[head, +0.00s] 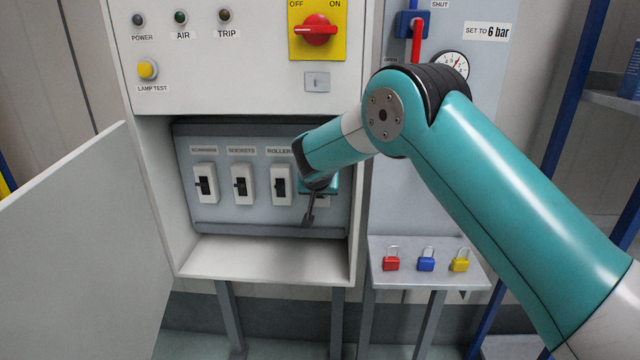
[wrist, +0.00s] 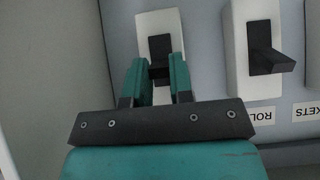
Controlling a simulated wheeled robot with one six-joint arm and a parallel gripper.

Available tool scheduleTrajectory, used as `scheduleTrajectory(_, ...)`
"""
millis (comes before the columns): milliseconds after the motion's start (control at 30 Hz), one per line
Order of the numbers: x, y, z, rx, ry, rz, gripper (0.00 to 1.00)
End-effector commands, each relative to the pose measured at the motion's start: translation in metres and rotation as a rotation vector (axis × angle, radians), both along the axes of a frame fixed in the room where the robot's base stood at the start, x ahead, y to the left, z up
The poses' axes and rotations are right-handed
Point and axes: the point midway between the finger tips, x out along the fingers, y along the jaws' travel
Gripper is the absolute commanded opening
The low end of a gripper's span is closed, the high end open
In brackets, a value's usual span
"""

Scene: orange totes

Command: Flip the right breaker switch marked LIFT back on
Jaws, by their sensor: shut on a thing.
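The rightmost breaker (head: 323,201) in the open cabinet is mostly hidden behind my arm in the head view, and its label is covered. In the wrist view its white body (wrist: 144,28) carries a black toggle (wrist: 160,46). My gripper (head: 308,217) is at this breaker. In the wrist view the two teal fingers of my gripper (wrist: 159,76) are closed on the toggle, one on each side. The toggle's lower part is between the fingers and partly hidden.
The ROLLERS breaker (head: 281,185) is close beside it, with the SOCKETS breaker (head: 243,185) and another (head: 205,184) further left. A cabinet door (head: 85,250) hangs open at left. A red rotary switch (head: 316,30) is above. Padlocks (head: 426,264) sit on a shelf at right.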

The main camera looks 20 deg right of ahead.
Motion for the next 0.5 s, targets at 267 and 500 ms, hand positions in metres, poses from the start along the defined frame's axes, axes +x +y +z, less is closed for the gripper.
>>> scheduleTrajectory(267,0.0035,-0.0016,0.009,0.045,0.142,-0.001,0.0)
scheduleTrajectory(500,0.0047,-0.0018,0.0091,0.063,0.195,-0.001,0.0)
